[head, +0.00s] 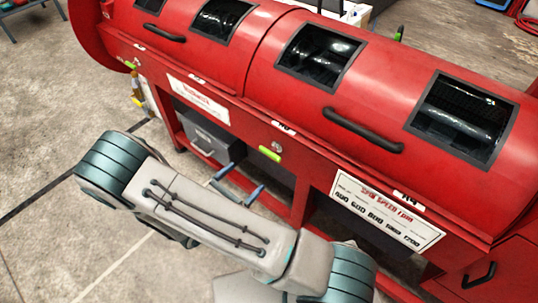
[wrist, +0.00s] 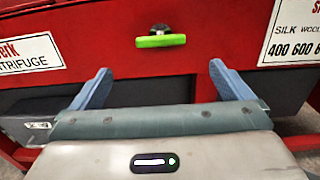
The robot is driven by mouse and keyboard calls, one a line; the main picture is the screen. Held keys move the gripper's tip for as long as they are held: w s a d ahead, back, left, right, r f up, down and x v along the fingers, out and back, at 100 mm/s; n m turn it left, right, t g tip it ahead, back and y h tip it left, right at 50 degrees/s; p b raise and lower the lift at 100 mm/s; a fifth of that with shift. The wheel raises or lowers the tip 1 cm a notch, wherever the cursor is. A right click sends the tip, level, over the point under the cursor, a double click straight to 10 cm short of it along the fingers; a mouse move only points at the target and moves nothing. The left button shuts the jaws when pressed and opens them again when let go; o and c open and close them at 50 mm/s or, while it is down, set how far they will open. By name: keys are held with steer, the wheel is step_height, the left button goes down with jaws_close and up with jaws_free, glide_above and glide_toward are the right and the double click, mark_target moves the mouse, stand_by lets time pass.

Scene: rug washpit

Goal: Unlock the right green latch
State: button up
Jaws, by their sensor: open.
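The right green latch (head: 270,154) is a short, bright green bar under a metal knob on the front rail of the red centrifuge (head: 240,80). In the wrist view the latch (wrist: 160,41) lies level, a little above and between the fingertips. My gripper (head: 238,182) is open and empty, with its two blue fingers apart, below the latch and pointing at the machine. In the wrist view my gripper (wrist: 160,72) shows a clear gap from the latch. Another green latch (head: 131,64) is at the left end of the rail.
The lid has black handles (head: 362,130) and dark windows. A spin speed sign (head: 385,210) is on the right of the frame. A grey box (head: 208,140) sits in the open space under the drum. The concrete floor (head: 60,130) is clear at left.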

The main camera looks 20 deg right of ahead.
mark_target(268, 155)
steer(key=x, duration=1.3)
steer(key=shift+c, duration=0.3)
steer(key=c, duration=0.9)
steer(key=shift+a, duration=0.1)
steer(key=shift+c, duration=0.2)
